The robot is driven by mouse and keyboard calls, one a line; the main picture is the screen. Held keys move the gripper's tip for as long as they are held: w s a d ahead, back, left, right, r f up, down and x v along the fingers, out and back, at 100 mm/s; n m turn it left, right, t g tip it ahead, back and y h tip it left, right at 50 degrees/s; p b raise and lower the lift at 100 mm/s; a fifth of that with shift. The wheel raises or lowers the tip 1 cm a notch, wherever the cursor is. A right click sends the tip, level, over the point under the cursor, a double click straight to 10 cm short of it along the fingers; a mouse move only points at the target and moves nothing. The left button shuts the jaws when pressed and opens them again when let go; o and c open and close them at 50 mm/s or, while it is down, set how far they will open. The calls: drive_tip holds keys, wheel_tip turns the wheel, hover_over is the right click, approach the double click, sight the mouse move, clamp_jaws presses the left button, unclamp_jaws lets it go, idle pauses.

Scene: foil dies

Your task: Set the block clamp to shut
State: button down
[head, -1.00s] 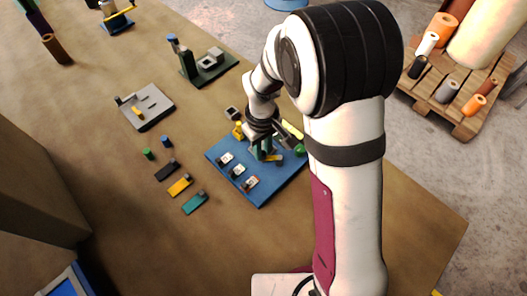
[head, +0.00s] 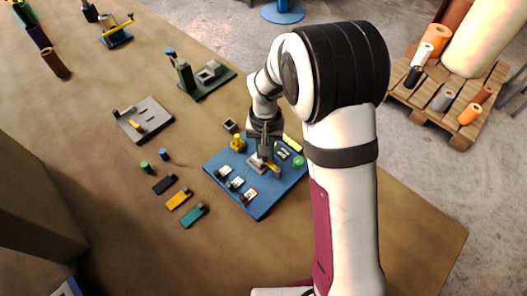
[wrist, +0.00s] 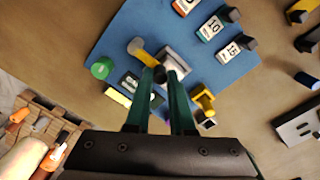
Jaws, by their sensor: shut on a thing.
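The block clamp is a grey block (wrist: 174,60) with a yellow lever (wrist: 140,52) on the blue board (wrist: 120,32). In the head view the clamp's grey base (head: 256,163) and yellow lever (head: 272,167) show below my gripper (head: 265,157). My gripper (wrist: 162,76) points down at the clamp, with its green fingers close together around a small dark part beside the lever's inner end. The fingers hide part of the clamp, so I cannot tell whether it is fully shut. The lever points down and right in the head view.
Labelled blocks (wrist: 210,29) line one board edge. A green knob (wrist: 102,67) and a yellow fixture (wrist: 203,99) stand close to the clamp. A grey plate (head: 151,111) and a dark green stand (head: 211,80) are farther off.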

drive_tip(key=shift+w+d+m, duration=0.1)
drive_tip(key=shift+w+m, duration=0.05)
drive_tip(key=shift+m, duration=0.15)
idle(0.4)
drive_tip(key=c, duration=0.8)
unclamp_jaws()
drive_tip(key=shift+r, duration=0.1)
wheel_tip(320, 180, up, 16)
drive_tip(key=shift+f, duration=0.2)
drive_tip(key=s+d+m, duration=0.1)
drive_tip(key=s, duration=0.7)
drive_tip(key=s+d+m+y, duration=0.1)
drive_tip(key=s+d, duration=0.1)
drive_tip(key=s, duration=0.7)
drive_tip(key=s+d+f+m, duration=0.1)
drive_tip(key=s+d, duration=0.1)
drive_tip(key=s, duration=0.6)
drive_tip(key=shift+s+d+m+y, duration=0.15)
drive_tip(key=shift+d+m+y, duration=0.15)
drive_tip(key=shift+y, duration=0.1)
